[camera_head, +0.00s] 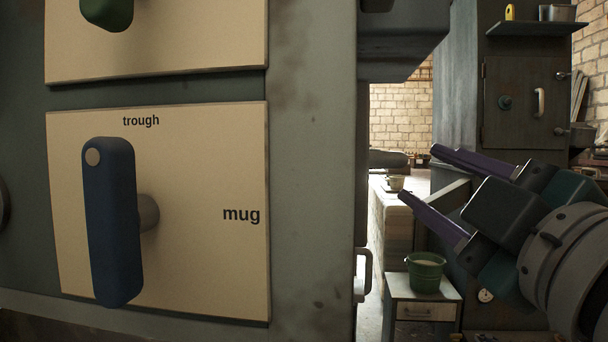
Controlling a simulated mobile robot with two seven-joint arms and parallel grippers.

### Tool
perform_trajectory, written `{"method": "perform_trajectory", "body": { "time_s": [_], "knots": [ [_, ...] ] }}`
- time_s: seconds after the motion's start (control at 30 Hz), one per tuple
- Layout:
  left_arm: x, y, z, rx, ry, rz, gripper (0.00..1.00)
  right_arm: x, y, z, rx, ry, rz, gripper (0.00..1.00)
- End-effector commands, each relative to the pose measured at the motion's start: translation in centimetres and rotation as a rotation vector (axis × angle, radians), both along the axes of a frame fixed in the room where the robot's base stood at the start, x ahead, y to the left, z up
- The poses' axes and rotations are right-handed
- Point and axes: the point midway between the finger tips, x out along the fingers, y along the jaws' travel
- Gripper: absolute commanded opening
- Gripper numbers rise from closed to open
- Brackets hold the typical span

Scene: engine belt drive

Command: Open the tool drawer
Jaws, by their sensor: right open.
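My right gripper (418,172) comes in from the right with two purple fingers spread apart and nothing between them. It points left towards the edge of a large grey-green panel. Below it in the picture, a small grey cabinet has a drawer front (425,313) with a small handle, and the drawer looks shut. I cannot tell whether this is the tool drawer. My left gripper is not in view.
The large panel (315,200) fills the left side, with a blue lever (112,225) on a plate marked "trough" and "mug". A pale handle (362,275) stands at its right edge. A green bucket (426,274) sits on the small cabinet. A tall cabinet (525,85) stands behind.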

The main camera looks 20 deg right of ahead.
Motion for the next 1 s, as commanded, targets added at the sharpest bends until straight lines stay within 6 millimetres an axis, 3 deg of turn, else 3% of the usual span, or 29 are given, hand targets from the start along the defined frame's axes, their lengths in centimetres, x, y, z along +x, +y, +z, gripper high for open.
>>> {"method": "perform_trajectory", "body": {
  "time_s": [0.3,0.5,0.9,1.0],
  "knots": [
    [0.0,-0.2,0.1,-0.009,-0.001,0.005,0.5,5.3,-0.6,1.3,0.0,-0.001,0.0,0.52],
    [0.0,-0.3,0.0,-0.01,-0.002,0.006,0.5,7.6,-0.9,1.7,0.001,0.0,0.0,0.52],
    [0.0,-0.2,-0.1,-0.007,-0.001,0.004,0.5,8.3,-1.0,1.8,0.001,0.003,0.001,0.52],
    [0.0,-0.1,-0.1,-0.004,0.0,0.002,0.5,8.3,-1.0,1.9,0.001,0.002,0.0,0.41]
  ]
}}
